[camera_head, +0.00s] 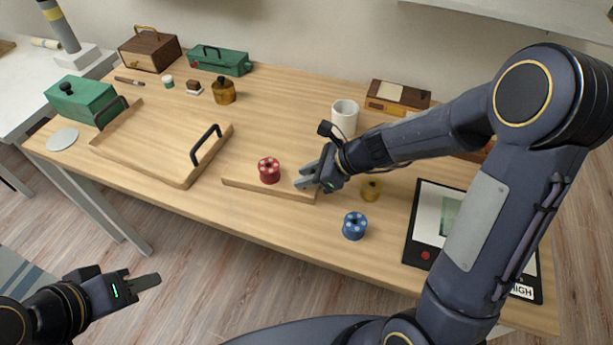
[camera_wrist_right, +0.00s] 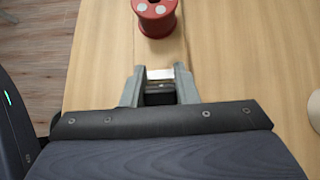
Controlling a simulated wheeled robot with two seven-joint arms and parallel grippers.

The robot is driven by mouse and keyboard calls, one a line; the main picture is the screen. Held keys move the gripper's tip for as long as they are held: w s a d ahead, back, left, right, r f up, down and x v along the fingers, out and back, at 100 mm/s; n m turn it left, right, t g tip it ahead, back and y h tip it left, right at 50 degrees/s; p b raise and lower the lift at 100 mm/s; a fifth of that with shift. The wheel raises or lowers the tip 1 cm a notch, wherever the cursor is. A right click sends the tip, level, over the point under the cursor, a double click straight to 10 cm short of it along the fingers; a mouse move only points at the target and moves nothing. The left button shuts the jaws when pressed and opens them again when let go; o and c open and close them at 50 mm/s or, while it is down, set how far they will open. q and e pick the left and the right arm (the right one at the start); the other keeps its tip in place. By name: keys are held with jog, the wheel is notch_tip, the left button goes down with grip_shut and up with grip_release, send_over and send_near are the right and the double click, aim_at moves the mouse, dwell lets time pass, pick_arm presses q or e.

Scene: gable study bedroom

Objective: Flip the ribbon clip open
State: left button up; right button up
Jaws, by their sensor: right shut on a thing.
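My right gripper (camera_head: 304,180) is at the right end of a small wooden board (camera_head: 238,181) on the table. In the right wrist view its fingers (camera_wrist_right: 160,88) are shut on a small piece with a pale top strip and a dark body, which looks like the ribbon clip (camera_wrist_right: 160,74). The fingers hide the clip in the head view, and I cannot tell its lid angle. A red spool (camera_head: 269,170) stands on the board, left of the gripper; it also shows ahead of the fingers in the wrist view (camera_wrist_right: 155,15). My left gripper (camera_head: 146,284) is off the table's front, apart from everything.
A blue spool (camera_head: 355,226) and a yellow spool (camera_head: 371,188) stand right of the board. A white mug (camera_head: 344,118) stands behind. A wooden tray (camera_head: 140,160) with black handles lies left. A flat panel device (camera_head: 421,255) is at the right. Boxes line the back.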

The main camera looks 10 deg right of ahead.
jog(key=shift+d+f+y+b, duration=0.15)
jog(key=shift+f+y+b, duration=0.25)
jog(key=shift+b, duration=0.75)
jog(key=shift+r+t, duration=0.2)
jog(key=shift+t, duration=0.1)
jog(key=shift+s+r, duration=0.1)
jog(key=shift+r, duration=0.05)
pick_arm(q)
notch_tip(320, 180, down, 3)
jog(key=shift+f, duration=0.1)
pick_arm(e)
jog(key=o, duration=1)
pick_arm(q)
jog(key=shift+r+p, duration=0.7)
jog(key=shift+p, duration=0.05)
pick_arm(e)
jog(key=v, duration=0.7)
jog(key=shift+d+r, duration=0.2)
jog(key=shift+d, duration=0.15)
